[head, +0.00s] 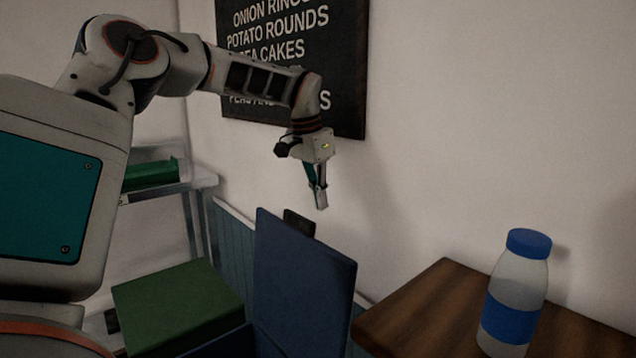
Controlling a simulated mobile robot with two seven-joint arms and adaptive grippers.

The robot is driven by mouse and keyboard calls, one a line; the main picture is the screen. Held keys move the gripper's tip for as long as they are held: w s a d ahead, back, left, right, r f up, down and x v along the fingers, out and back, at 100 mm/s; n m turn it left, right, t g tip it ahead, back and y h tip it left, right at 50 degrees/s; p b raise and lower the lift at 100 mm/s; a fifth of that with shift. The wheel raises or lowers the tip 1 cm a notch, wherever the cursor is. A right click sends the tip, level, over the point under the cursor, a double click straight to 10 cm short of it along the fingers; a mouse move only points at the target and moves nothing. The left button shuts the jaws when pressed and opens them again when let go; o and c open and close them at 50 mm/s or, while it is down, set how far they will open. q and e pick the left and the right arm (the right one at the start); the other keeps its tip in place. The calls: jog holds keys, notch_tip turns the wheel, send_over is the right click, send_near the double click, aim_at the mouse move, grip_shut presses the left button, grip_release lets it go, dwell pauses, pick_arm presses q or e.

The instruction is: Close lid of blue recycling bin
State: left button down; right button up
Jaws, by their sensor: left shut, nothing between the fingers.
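The blue recycling bin (228,347) is at the bottom middle of the head view, mostly cut off by the lower edge. Its blue lid (303,287) stands upright, open, with a small black tab (299,222) at its top edge. My left gripper (320,205) is shut and empty, pointing down. In the picture it is just above the lid's top edge near the wall; I cannot tell the exact depth between them. My right gripper is not in view.
A green box or lid (178,305) is left of the bin. A wooden table (418,318) at right holds a bottle with a blue cap (515,290). A metal shelf (200,183) with a green item (150,174) stands behind left. A menu board (345,70) hangs on the wall.

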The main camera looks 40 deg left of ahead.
pick_arm(q)
jog(key=s, duration=0.2)
jog(key=s+f+p, duration=0.1)
jog(key=shift+s+a, duration=0.15)
jog(key=shift+s, duration=0.2)
jog(key=shift+a, duration=0.1)
